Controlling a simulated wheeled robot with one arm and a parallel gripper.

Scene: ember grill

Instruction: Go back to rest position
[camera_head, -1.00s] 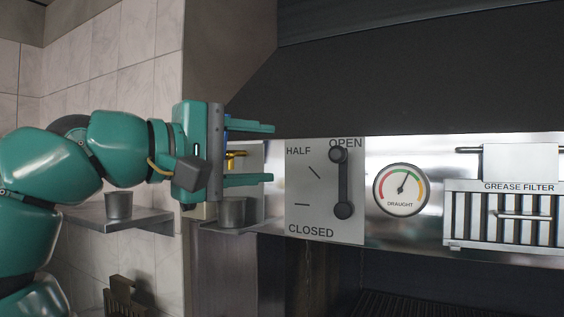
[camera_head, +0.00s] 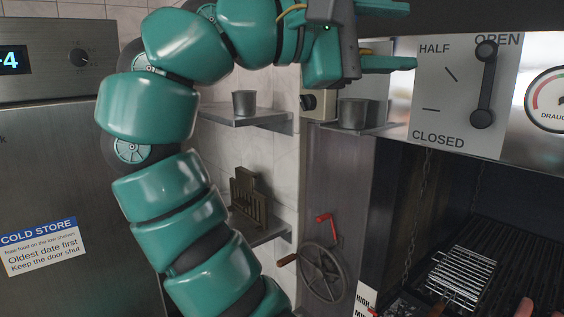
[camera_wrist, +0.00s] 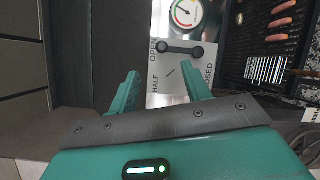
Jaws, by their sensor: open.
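My gripper (camera_head: 408,36) is open and empty at the top of the head view, by the left edge of the damper panel (camera_head: 440,105). In the wrist view its two teal fingers (camera_wrist: 160,76) stand apart with the panel beyond them. The damper lever (camera_head: 484,85) is upright, its upper knob at the OPEN mark. The lever also shows in the wrist view (camera_wrist: 180,48), clear of the fingers. My arm is bent, rising from the bottom of the head view and reaching right.
A draught gauge (camera_head: 549,100) is right of the panel. Metal cups stand on small shelves below my gripper (camera_head: 245,103), (camera_head: 353,113). A handwheel (camera_head: 323,273) is lower down. A grill with a wire basket (camera_head: 462,278) is lower right. A cold store (camera_head: 60,160) is at left.

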